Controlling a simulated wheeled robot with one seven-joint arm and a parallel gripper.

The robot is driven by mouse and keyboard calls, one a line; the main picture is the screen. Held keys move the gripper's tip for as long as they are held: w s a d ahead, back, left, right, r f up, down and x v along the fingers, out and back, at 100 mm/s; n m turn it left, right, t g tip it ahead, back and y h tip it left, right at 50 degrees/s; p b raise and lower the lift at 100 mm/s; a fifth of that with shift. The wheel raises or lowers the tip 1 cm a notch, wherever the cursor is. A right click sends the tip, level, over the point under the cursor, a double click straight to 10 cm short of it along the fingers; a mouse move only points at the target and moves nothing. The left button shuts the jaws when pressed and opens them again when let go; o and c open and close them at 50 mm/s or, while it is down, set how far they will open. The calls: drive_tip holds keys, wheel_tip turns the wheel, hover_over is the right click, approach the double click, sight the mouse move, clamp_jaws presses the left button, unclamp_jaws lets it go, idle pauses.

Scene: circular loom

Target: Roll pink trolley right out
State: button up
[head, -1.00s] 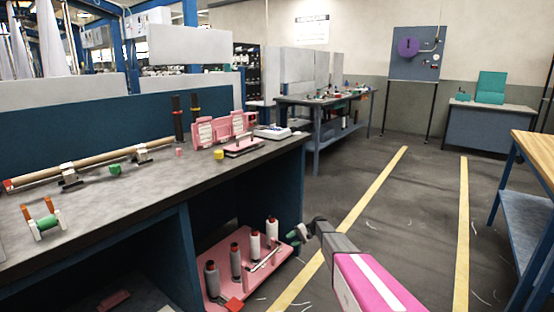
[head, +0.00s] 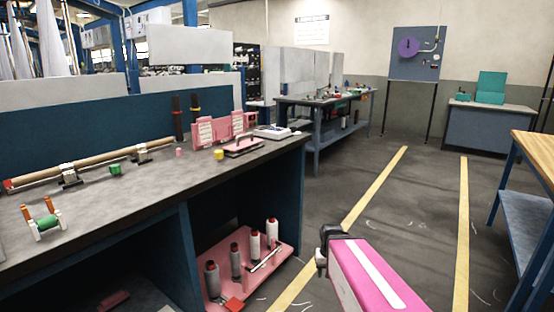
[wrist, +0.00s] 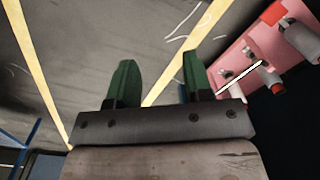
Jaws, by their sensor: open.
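The pink trolley (head: 223,274) sits low in the open bay under the grey workbench, carrying several grey and white spools with red tops and a silver bar handle (head: 265,259). It also shows at the upper right of the wrist view (wrist: 232,57), with its bar handle (wrist: 241,77). My gripper (wrist: 157,75) is open and empty, with two green fingers apart over the floor. The trolley lies to the right of the fingers in the wrist view, apart from them. In the head view my arm's end is right of the trolley and the fingers are hidden.
The workbench (head: 120,194) holds a wooden roller, spools and pink parts. Its blue side panel (head: 288,190) stands beside the trolley. Yellow floor lines (head: 376,197) run across open grey floor to the right. A wooden-topped table (head: 541,150) stands at the far right.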

drive_tip(key=m+t+y, duration=0.7)
drive_tip(key=t+y, duration=0.2)
drive_tip(key=y, duration=0.4)
approach(268, 257)
drive_tip(key=x, duration=1)
drive_tip(key=shift+w+f, duration=0.45)
clamp_jaws()
